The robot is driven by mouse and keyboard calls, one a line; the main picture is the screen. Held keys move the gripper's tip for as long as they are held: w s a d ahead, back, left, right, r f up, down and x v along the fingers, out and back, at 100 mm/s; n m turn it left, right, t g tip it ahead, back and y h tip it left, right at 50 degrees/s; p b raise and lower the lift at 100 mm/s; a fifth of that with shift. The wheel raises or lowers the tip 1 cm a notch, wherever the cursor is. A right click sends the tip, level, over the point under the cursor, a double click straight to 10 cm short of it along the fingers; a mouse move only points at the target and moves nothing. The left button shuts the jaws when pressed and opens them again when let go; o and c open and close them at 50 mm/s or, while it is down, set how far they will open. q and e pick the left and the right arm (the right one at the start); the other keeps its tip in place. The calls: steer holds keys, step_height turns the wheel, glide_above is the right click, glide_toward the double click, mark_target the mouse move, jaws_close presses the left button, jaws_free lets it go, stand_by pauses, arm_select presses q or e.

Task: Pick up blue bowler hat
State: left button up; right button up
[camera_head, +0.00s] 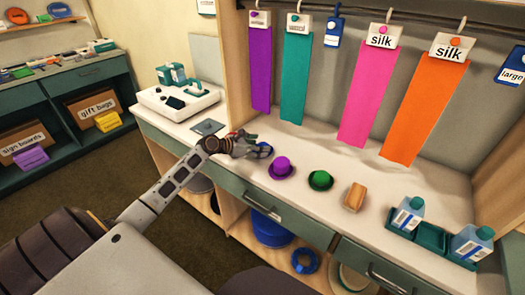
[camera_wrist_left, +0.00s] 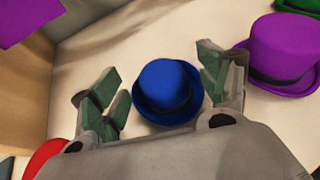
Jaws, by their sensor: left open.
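The blue bowler hat (camera_wrist_left: 168,88) stands crown up on the pale counter in the left wrist view, between the two fingers of my left gripper (camera_wrist_left: 157,92). The fingers are apart, and I see a gap on the hat's left side; the right finger is close to its brim. In the head view my left gripper (camera_head: 250,148) reaches in from the left over the counter, and the blue hat (camera_head: 265,150) shows partly behind it. My right gripper is not in view.
A purple hat (camera_head: 281,168) sits just right of the blue one, close to my right finger. Coloured ribbons hang behind. A red object (camera_wrist_left: 45,158) shows at lower left.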

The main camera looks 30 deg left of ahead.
arm_select(q)
steer(key=c, duration=0.9)
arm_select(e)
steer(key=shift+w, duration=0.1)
arm_select(q)
steer(key=shift+r, duration=0.1)
steer(key=shift+r, duration=0.55)
step_height(320, 180, up, 7)
steer(key=shift+f+p, duration=0.1)
steer(key=shift+p, duration=0.9)
steer(key=shift+r, duration=1)
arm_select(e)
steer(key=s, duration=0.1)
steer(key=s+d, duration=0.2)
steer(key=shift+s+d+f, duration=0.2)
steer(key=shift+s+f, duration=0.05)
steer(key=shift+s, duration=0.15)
